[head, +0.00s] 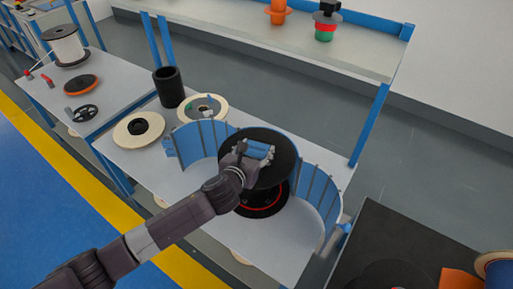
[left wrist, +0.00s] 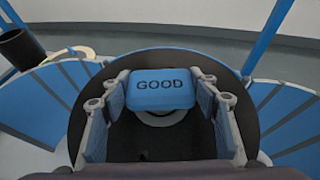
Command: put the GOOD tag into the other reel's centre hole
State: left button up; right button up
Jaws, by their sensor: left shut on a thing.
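The blue GOOD tag (head: 258,151) is between the fingers of my left gripper (head: 252,159). In the left wrist view the tag (left wrist: 160,92) faces the camera with its lettering upright, and a finger of my left gripper (left wrist: 160,108) is on each side. My left gripper is shut on it, over the top of a large black reel (head: 285,172). Part of a pale ring around the reel's centre (left wrist: 162,118) shows just below the tag; the tag hides the rest. I cannot tell whether the tag touches the reel. My right gripper is not in view.
Blue curved slatted guards (head: 205,137) stand around the black reel. Two pale reels (head: 138,129) (head: 218,103) and a black cylinder (head: 168,87) are on the bench to the left. A shelf (head: 255,42) is behind; a dark table (head: 385,225) is at lower right.

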pick_arm(q)
jog(key=shift+f+b, duration=0.3)
jog(key=shift+f, duration=0.25)
jog(key=shift+r+p, duration=0.2)
jog(key=shift+p, duration=0.1)
jog(key=shift+r+p, duration=0.65)
jog(key=shift+p, duration=0.2)
jog(key=shift+p, duration=0.3)
dwell(0.4)
jog(key=shift+f+b, duration=0.5)
jog(key=shift+f, duration=0.35)
dwell(0.3)
jog(key=o, duration=0.9)
jog(key=shift+c, duration=0.2)
jog(key=shift+s, duration=0.1)
